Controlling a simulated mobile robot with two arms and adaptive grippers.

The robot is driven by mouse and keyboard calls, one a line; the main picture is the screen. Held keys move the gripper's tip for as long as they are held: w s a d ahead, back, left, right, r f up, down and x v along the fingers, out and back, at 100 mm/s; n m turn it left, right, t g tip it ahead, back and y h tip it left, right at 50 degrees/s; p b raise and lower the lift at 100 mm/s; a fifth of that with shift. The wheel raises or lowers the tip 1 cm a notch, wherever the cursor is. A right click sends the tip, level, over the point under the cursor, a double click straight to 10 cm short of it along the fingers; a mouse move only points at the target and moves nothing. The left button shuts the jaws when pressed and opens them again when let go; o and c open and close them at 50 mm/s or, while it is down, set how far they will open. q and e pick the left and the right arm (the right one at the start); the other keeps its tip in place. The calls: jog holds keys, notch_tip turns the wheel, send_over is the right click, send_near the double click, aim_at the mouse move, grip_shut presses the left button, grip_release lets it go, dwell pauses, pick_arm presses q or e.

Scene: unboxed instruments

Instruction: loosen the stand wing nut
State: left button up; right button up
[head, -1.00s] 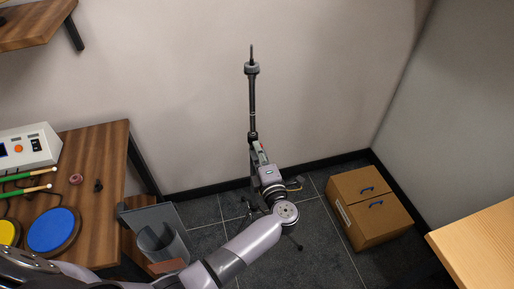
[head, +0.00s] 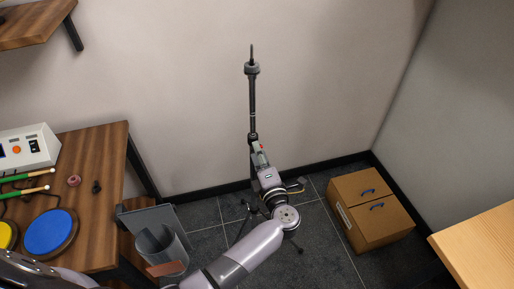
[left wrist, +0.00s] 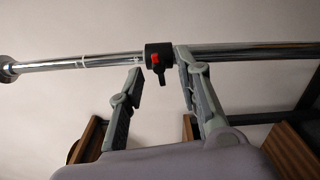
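The stand (head: 252,100) is a thin upright pole against the wall, with a grey disc-like piece (head: 251,68) near its top. My left gripper (head: 256,143) is at the pole, by a dark collar. In the left wrist view the chrome pole (left wrist: 100,61) runs across the picture. The black collar (left wrist: 158,50) on it has a red mark, and the black wing nut (left wrist: 161,76) sticks out from it. My left gripper (left wrist: 160,64) is open, with one finger on either side of the wing nut, apart from it. The right gripper is not in view.
A wooden table (head: 100,150) with drum pads and a white device (head: 28,150) stands at left. A grey bin (head: 160,245) is beside it. A cardboard box (head: 370,205) lies on the floor at right, near a light wooden table (head: 485,245). Floor around the stand's base is mostly clear.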

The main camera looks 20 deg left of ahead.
pick_arm(q)
jog(key=p+v, duration=0.1)
jog(key=v, duration=0.4)
jog(key=shift+s+d, duration=0.15)
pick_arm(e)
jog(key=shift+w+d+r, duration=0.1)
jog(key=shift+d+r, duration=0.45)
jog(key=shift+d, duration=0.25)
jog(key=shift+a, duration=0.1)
